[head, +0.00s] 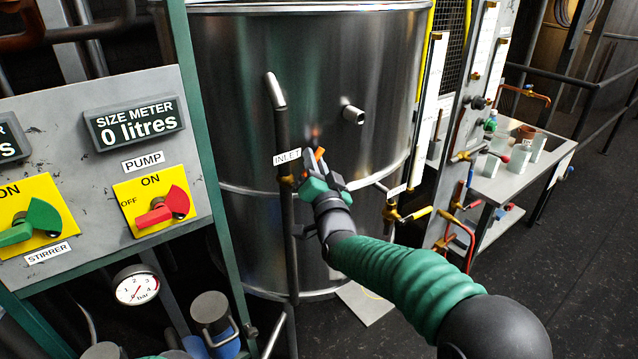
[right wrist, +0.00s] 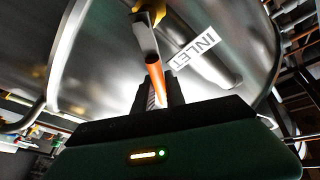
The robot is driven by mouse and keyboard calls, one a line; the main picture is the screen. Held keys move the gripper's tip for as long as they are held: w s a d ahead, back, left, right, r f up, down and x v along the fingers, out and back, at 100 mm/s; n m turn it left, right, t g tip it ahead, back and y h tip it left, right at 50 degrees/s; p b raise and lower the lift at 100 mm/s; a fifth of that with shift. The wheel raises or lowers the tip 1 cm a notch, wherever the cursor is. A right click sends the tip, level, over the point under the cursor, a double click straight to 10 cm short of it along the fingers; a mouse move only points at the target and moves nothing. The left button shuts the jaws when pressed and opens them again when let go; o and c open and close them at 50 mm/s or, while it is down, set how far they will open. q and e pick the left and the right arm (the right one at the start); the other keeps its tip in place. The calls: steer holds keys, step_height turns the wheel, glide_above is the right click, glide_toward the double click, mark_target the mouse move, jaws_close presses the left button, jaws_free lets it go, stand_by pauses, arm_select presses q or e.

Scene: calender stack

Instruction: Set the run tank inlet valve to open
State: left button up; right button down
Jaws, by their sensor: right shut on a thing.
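The run tank (head: 300,90) is a large shiny steel vessel in the middle of the head view. A vertical inlet pipe (head: 282,130) runs down its front, with a white INLET label (head: 287,157) and a brass valve body (head: 287,181) just below it. My right gripper (head: 317,165) is at the valve, right of the pipe, shut on the orange valve handle (head: 319,153). In the right wrist view the orange handle (right wrist: 156,82) runs into the jaws, and the INLET label (right wrist: 196,48) is beside it. My left gripper is not in view.
A control panel (head: 100,165) with pump and stirrer knobs stands at left, with a pressure gauge (head: 137,285) below. A short outlet stub (head: 353,115) juts from the tank above right of my gripper. Another brass valve (head: 393,212) is to the right. A side table (head: 505,180) stands farther right.

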steer(key=a+n+y+b, duration=0.1)
steer(key=n+b, duration=0.1)
steer(key=s+n+y+b, duration=0.1)
steer(key=n+b, duration=0.1)
steer(key=s+a+n+b, duration=0.1)
steer(key=n+b, duration=0.1)
steer(key=shift+a+r+n+t+y+b, duration=0.2)
steer(key=shift+a+n+t+y+b, duration=0.1)
steer(key=shift+a+t+y, duration=0.1)
steer(key=shift+s+a+r+n+y+b, duration=0.1)
steer(key=shift+s+a+n+y+b, duration=0.15)
steer(key=shift+n+y+b, duration=0.45)
steer(key=shift+s+a+r+n+y+b, duration=0.1)
steer(key=shift+a+n+y+b, duration=0.3)
steer(key=shift+n, duration=0.5)
steer(key=c, duration=1.4)
jaws_free()
steer(key=shift+r, duration=0.2)
steer(key=b+v, duration=0.1)
steer(key=v, duration=1.6)
steer(key=shift+b, duration=0.35)
